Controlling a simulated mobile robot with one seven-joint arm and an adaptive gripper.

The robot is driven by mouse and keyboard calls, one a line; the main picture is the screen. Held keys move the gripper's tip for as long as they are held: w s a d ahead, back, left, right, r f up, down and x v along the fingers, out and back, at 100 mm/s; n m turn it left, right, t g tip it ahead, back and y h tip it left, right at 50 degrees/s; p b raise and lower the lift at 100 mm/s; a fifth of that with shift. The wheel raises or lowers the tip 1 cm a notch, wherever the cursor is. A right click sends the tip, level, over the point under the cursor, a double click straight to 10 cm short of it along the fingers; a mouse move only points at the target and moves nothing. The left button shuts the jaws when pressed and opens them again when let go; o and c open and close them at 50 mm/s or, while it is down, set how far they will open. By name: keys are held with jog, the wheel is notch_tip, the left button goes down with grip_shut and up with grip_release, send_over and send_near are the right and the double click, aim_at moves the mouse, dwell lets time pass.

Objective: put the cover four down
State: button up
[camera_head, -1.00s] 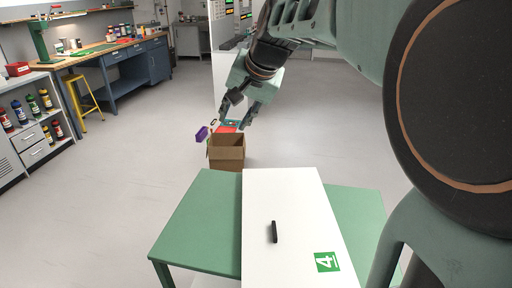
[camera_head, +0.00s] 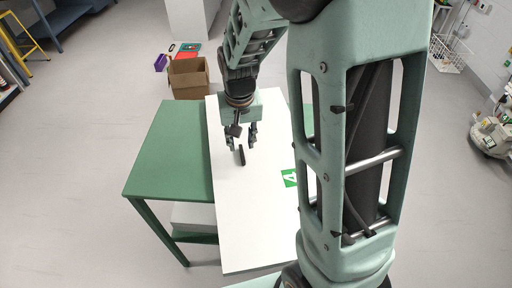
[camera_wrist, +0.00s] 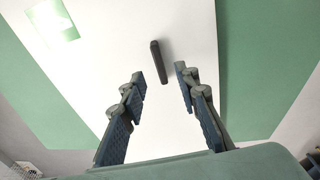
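The cover four is a long white panel (camera_head: 235,205) with a black bar handle (camera_head: 242,156) and a green label reading 4 (camera_head: 290,178). It lies across a green table (camera_head: 160,150). My gripper (camera_head: 240,146) is open above the panel, close to the handle. In the wrist view the handle (camera_wrist: 159,62) stands between and just beyond the fingertips of my gripper (camera_wrist: 160,82), with nothing held. I cannot tell the exact height of the fingertips over the handle. My arm hides part of the panel's right side in the head view.
An open cardboard box (camera_head: 188,78) stands on the floor behind the table, with a purple item (camera_head: 160,62) and a red item beside it. A lower shelf (camera_head: 195,215) shows under the table. A white wire basket (camera_head: 450,52) stands at the right.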

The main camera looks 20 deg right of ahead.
aim_at(242, 152)
jog(key=shift+w+d+f, duration=0.1)
jog(key=shift+w+f, duration=0.05)
jog(key=shift+f, duration=0.7)
jog(key=shift+w+a+f, duration=0.1)
jog(key=shift+w+f, duration=0.1)
jog(key=shift+f, duration=0.7)
jog(key=shift+w+d+f, duration=0.1)
jog(key=shift+w+f, duration=0.05)
jog(key=shift+f, duration=0.7)
jog(key=shift+c, duration=0.6)
grip_shut()
jog(key=shift+r, duration=0.1)
